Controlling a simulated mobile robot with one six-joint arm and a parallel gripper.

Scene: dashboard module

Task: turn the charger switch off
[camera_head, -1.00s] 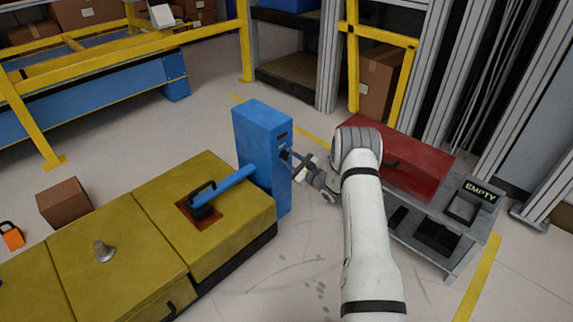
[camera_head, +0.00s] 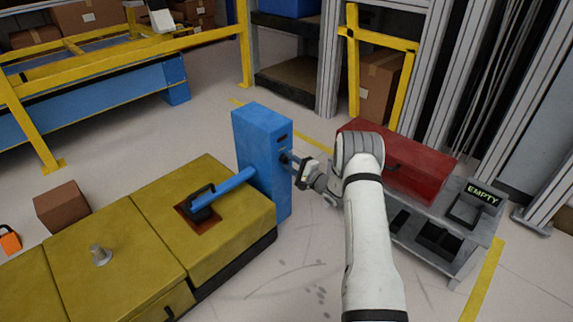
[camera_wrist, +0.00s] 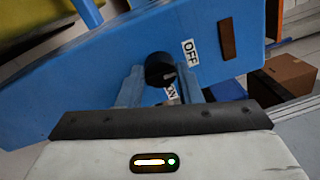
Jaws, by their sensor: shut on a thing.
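The blue charger post (camera_head: 262,150) stands beside the yellow unit. Its face fills much of the wrist view, tilted, with a black round switch knob (camera_wrist: 160,68) on it. An OFF label (camera_wrist: 190,52) is to the upper right of the knob and a partly hidden ON label (camera_wrist: 172,93) is below right. A pale mark on the knob points toward the lower right, nearer ON. My gripper (camera_head: 291,162) reaches the post's right face. In the wrist view my gripper (camera_wrist: 161,82) has its fingers on both sides of the knob, shut on it.
A blue handle-like arm (camera_head: 235,180) runs from the post to a black plug on the yellow unit (camera_head: 110,235). A red toolbox (camera_head: 425,165) sits on a grey cart (camera_head: 470,245) right of my arm. Open floor lies in front of the post.

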